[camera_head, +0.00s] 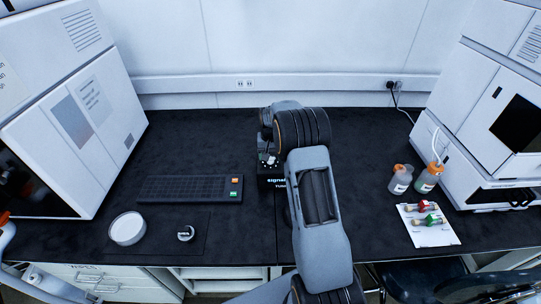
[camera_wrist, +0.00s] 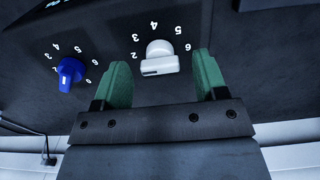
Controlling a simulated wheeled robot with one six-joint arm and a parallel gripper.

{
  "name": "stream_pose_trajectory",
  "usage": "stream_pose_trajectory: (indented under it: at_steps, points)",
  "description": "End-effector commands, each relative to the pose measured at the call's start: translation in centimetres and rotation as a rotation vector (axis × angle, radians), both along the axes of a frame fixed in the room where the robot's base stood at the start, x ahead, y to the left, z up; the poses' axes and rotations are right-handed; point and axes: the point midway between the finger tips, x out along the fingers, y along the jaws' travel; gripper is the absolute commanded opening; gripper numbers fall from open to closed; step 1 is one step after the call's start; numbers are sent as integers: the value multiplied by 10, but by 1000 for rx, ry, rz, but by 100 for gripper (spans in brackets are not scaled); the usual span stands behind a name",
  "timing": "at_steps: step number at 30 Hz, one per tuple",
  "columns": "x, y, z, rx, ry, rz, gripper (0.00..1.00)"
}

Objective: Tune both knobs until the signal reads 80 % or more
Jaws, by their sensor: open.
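A dark tuner box (camera_head: 270,183) with "signal" lettering stands on the bench, partly hidden behind my arm. In the wrist view its panel (camera_wrist: 112,20) appears upside down, with a blue knob (camera_wrist: 70,74) on the left and a white knob (camera_wrist: 160,57) in the middle, each ringed by white numbers. My gripper (camera_wrist: 162,65) is open, its green fingers on either side of the white knob with a gap showing on both sides. The blue knob is outside the fingers. No signal percentage is readable in either view.
Bottles (camera_head: 400,180) and a paper (camera_head: 430,228) with vials lie to the right. White instruments (camera_head: 80,110) flank the bench.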

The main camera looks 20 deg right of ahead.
Motion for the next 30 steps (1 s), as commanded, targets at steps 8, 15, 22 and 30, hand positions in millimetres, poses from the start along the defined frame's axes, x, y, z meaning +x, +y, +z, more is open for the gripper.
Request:
stream_pose_trajectory:
  at_steps: [8,15,22,30]
  points:
    - [1,0,40,-1,-6,0,66]
    - [1,0,89,-1,-5,0,66]
    - [1,0,122,0,-3,0,66]
    - [0,0,137,-1,-2,0,66]
